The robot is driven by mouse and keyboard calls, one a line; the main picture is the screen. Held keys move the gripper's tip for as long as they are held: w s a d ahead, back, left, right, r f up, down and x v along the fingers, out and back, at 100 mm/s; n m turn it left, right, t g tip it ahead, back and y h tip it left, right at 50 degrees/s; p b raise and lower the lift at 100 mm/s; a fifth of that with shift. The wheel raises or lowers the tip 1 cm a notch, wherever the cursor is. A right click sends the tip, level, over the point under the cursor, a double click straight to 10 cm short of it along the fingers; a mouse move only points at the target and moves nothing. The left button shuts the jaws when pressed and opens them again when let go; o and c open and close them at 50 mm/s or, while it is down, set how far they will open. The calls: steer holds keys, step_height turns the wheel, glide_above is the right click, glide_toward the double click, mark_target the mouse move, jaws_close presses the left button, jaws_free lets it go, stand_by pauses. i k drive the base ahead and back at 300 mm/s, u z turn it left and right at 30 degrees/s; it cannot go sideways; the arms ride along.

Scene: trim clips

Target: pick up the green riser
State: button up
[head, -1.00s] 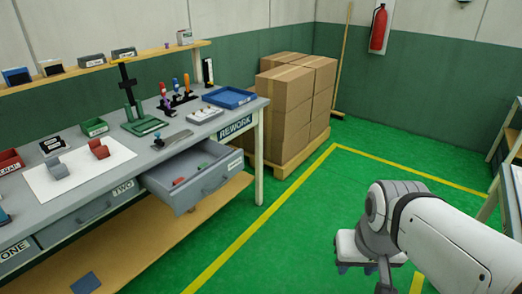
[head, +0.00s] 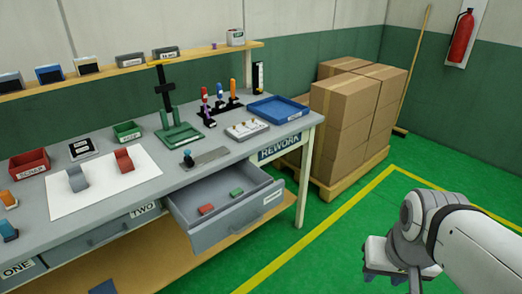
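A small green block (head: 236,191), which fits the green riser, lies in the open drawer (head: 245,211) under the bench top. A small red block (head: 206,209) lies in the same drawer, nearer its left end. My gripper (head: 386,277) is at the lower right, over the floor, well right of the drawer and apart from it. Its fingers are small and partly cut off by the lower edge, so its opening and contents cannot be told.
The workbench (head: 235,150) holds a green fixture (head: 178,131), a blue tray (head: 277,109), a white sheet (head: 100,180) with grey and red clips, and bins. Stacked boxes (head: 352,115) stand on a pallet right of the bench. The green floor between is clear.

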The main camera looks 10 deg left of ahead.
mark_target(236, 194)
steer(key=u, duration=0.7)
steer(key=i, duration=1.35)
steer(key=u, duration=0.95)
steer(key=k, duration=0.6)
steer(key=u, duration=0.2)
steer(key=i, duration=0.65)
steer(key=z, duration=0.15)
